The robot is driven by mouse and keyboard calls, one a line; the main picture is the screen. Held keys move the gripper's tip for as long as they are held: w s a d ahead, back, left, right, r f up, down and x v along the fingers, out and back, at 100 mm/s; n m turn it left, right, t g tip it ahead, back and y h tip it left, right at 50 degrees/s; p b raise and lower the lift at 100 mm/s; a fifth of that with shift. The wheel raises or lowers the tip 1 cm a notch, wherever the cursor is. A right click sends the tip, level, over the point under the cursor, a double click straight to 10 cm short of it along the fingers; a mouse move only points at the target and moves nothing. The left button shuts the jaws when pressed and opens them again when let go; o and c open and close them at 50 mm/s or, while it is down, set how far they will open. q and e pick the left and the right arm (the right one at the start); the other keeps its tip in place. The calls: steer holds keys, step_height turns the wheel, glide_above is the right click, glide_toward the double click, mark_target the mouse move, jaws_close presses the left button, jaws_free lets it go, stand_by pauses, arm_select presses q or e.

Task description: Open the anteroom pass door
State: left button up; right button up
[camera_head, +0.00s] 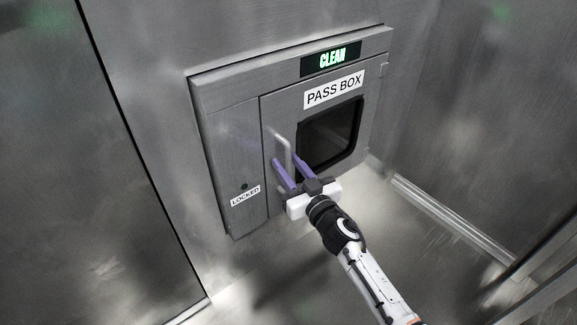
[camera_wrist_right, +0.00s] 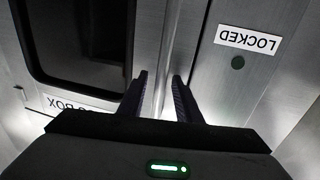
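The pass box door (camera_head: 287,108) is a grey metal panel with a dark window (camera_head: 332,136) and a "PASS BOX" label. It looks shut, flush in its frame. A pale upright bar handle (camera_head: 282,142) is at its left edge. My right gripper (camera_head: 286,161) is at the handle with its two purple fingers apart. In the right wrist view the handle (camera_wrist_right: 166,78) shows between the spread fingers (camera_wrist_right: 160,76); I cannot tell whether either finger touches it. My left gripper is not in view.
A fixed panel with a "LOCKED" label (camera_head: 245,196) and a small round dark spot is left of the door. A lit green "CLEAN" sign (camera_head: 332,58) is above it. Metal walls stand on both sides. A rail (camera_head: 440,215) runs along the floor at right.

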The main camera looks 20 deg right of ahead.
jaws_close()
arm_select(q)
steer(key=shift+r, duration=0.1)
arm_select(e)
steer(key=shift+s, duration=0.1)
